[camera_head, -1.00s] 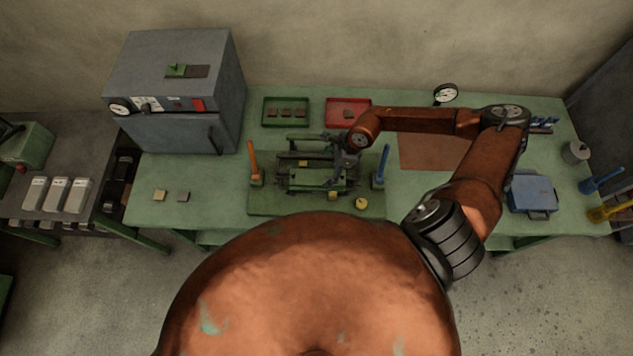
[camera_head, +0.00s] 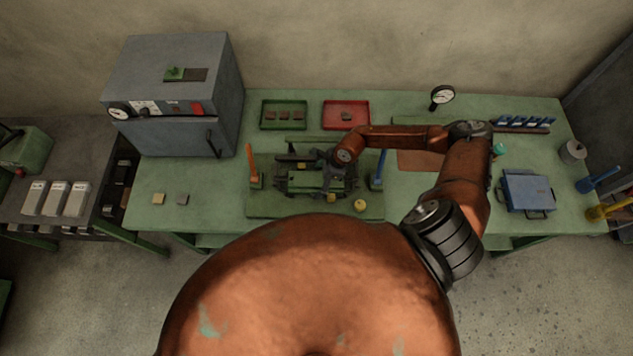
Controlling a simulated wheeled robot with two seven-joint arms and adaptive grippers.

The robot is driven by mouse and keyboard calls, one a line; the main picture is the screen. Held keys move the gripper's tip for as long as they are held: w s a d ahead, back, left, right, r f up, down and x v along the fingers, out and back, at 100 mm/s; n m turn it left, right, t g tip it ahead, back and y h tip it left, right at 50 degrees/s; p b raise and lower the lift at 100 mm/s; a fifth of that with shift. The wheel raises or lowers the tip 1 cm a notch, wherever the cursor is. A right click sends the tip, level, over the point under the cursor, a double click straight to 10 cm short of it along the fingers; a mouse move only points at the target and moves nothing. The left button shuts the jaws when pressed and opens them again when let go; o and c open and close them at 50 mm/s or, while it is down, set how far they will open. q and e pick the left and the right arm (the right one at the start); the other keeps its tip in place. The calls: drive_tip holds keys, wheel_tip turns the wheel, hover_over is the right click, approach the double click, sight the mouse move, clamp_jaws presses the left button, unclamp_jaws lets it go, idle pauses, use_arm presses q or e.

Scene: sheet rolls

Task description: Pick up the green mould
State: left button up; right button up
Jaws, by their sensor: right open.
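The green mould (camera_head: 312,184), a flat block with dark handles, sits on the green base plate (camera_head: 270,208) in the middle of the bench, between an orange-handled and a blue-handled upright. My right gripper (camera_head: 329,168) is over the mould's far right part, pointing down, with open jaws. It hides part of the mould and the frame behind it. I cannot tell whether the fingers touch the mould. My left gripper is not in view.
The orange (camera_head: 252,165) and blue (camera_head: 377,170) uprights flank the mould closely. A blue mould (camera_head: 527,191) lies at the right. A green tray (camera_head: 284,127) and a red tray (camera_head: 346,128) stand behind. A grey oven (camera_head: 170,135) stands left. The front left bench is mostly clear.

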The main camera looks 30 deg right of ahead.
drive_tip(key=shift+c, duration=0.7)
drive_tip(key=shift+s, duration=0.1)
drive_tip(key=c, duration=1.9)
drive_tip(key=shift+w+a+r, duration=0.1)
drive_tip(key=shift+w+r, duration=0.1)
drive_tip(key=shift+c, duration=0.7)
drive_tip(key=shift+r, duration=0.15)
